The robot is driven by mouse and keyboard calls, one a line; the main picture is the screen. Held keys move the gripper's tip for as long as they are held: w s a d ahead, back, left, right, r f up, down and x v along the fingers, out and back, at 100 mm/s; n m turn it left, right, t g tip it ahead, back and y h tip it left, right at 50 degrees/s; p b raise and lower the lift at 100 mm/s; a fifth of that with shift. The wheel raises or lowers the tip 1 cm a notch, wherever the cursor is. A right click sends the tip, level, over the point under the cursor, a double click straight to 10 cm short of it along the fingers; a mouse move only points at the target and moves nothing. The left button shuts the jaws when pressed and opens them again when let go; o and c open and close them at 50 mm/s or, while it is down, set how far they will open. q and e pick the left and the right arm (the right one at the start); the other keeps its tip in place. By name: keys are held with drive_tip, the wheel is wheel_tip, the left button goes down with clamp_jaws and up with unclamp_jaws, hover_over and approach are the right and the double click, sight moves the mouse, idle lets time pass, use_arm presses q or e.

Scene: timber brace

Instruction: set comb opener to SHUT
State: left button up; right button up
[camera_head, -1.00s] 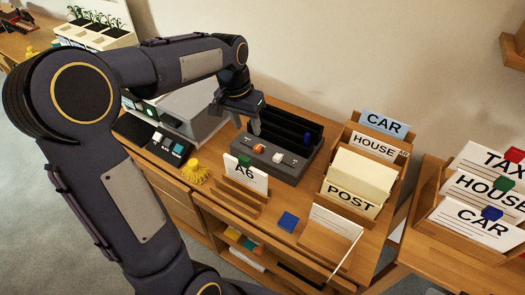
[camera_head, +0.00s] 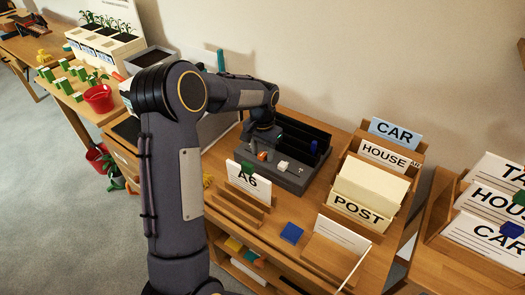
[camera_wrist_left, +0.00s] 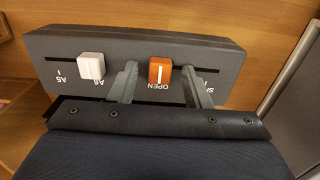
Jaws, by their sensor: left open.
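The comb opener is a dark grey box (camera_head: 291,181) on the wooden desk, with an orange slider knob (camera_head: 262,155) and a white slider knob (camera_head: 283,165). In the left wrist view, upside down, the orange knob (camera_wrist_left: 160,70) stands in its slot at the OPEN mark. A partly hidden mark starting with S shows to its right. The white knob (camera_wrist_left: 91,66) stands near the A6 mark at left. My left gripper (camera_head: 258,146) is open, its fingers (camera_wrist_left: 158,76) on either side of the orange knob with gaps visible. My right gripper is out of view.
An A6 card (camera_head: 248,180) stands in a wooden holder in front of the box. A blue block (camera_head: 291,233) lies on the desk. A wooden rack with a POST card (camera_head: 359,209) stands to the right. Plants and a red bucket (camera_head: 98,98) are at left.

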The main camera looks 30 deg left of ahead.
sight(246, 150)
use_arm(q)
drive_tip(key=shift+f, duration=0.1)
clamp_jaws()
drive_tip(key=shift+a, duration=0.1)
drive_tip(key=a, duration=0.2)
drive_tip(key=a+p, duration=0.1)
drive_tip(key=a, duration=0.2)
drive_tip(key=shift+w+a, duration=0.25)
drive_tip(key=shift+a, duration=0.35)
unclamp_jaws()
drive_tip(key=shift+a, duration=0.1)
